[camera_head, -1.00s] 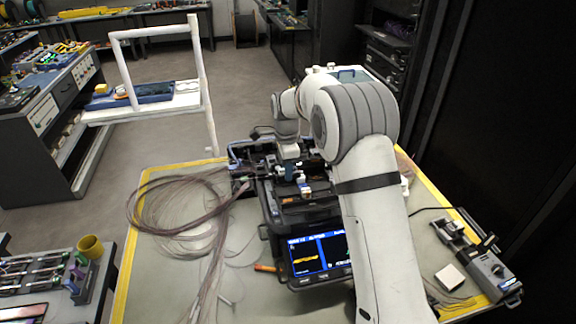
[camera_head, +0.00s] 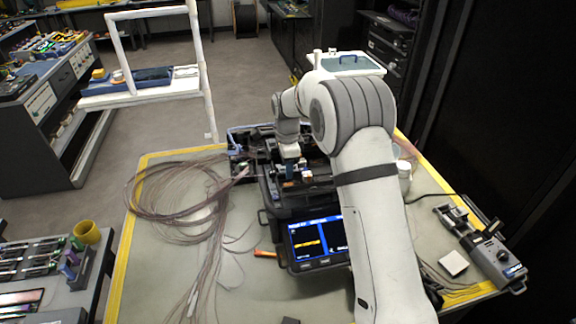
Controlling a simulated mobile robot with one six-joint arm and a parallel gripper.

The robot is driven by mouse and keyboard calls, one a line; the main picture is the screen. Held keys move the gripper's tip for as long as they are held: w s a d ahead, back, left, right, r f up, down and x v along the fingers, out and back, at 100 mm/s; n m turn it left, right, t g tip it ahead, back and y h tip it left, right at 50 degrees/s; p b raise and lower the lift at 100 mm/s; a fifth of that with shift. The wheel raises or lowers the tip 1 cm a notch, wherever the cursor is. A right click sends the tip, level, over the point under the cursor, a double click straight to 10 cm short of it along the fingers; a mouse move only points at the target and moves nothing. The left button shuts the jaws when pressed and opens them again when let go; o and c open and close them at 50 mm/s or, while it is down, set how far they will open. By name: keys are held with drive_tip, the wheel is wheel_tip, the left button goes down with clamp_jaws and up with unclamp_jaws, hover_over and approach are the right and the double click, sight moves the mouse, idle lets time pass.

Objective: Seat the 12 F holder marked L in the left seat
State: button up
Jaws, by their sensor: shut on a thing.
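The fusion splicer (camera_head: 297,212) stands on the work table, a dark unit with a lit blue-and-black screen (camera_head: 319,240) facing me. My gripper (camera_head: 288,174) points down over the splicer's middle, where its seats are. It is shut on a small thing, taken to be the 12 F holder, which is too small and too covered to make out. The L mark cannot be read. The left seat cannot be told apart in the dark parts below the gripper. A small white-and-orange block (camera_head: 307,175) shows just right of the gripper.
Loose coils of thin fibre (camera_head: 165,200) lie left of the splicer. An orange pen-like tool (camera_head: 265,253) lies in front. A grey device (camera_head: 492,252) and a white square (camera_head: 453,262) are at right. My arm hides the splicer's right side.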

drive_tip(key=shift+f, duration=0.1)
idle(0.7)
drive_tip(key=o, duration=1.1)
drive_tip(key=shift+r+b, duration=0.6)
drive_tip(key=shift+r, duration=3.3)
